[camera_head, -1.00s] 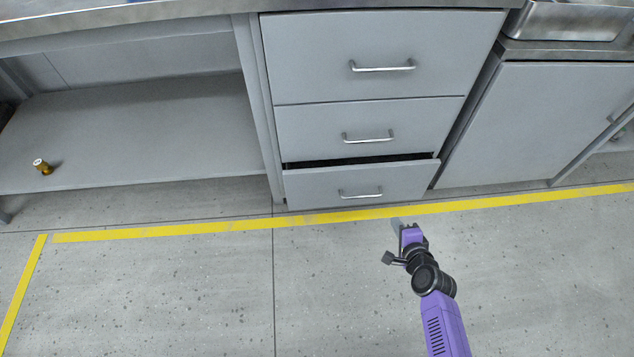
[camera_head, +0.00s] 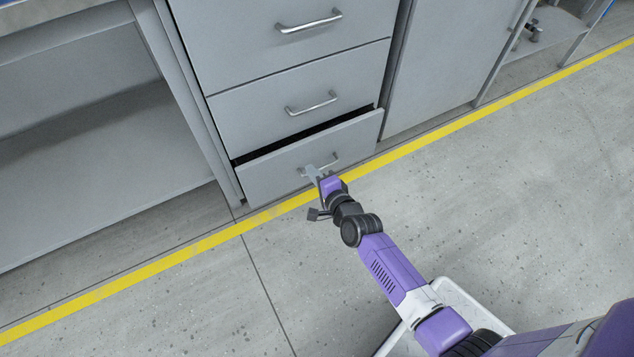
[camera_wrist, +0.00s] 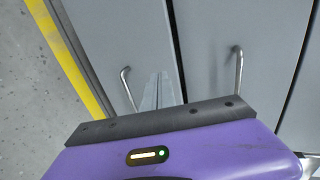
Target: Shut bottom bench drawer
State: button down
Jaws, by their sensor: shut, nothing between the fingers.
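The bottom bench drawer (camera_head: 268,181) is grey with a metal bar handle (camera_head: 333,161). It stands a little out from the bench, with a dark gap along its top edge. My gripper (camera_head: 310,171) is shut and empty, at the drawer front by the left end of the handle. In the wrist view, the shut fingers (camera_wrist: 163,82) point at the drawer front (camera_wrist: 115,35), beside its handle (camera_wrist: 125,76). I cannot tell whether the fingertips touch the front.
The middle drawer (camera_head: 250,115) and the top drawer (camera_head: 235,50) above are shut. An open shelf (camera_head: 90,165) lies left and a closed cabinet door (camera_head: 440,60) right. A yellow floor line (camera_head: 450,133) runs along the bench. The floor in front is clear.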

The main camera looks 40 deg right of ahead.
aim_at(297, 151)
jog(key=x, duration=0.2)
jog(key=b+x, duration=0.1)
jog(key=x, duration=0.1)
jog(key=b+x, duration=0.1)
jog(key=x, duration=0.1)
jog(key=shift+w+d+r, duration=0.2)
jog(key=shift+w+r, duration=0.05)
jog(key=shift+w, duration=0.15)
jog(key=shift+w+d+r+b, duration=0.1)
jog(key=shift+w+d+b, duration=0.05)
jog(key=shift+w+b, duration=0.25)
jog(key=shift+w, duration=0.1)
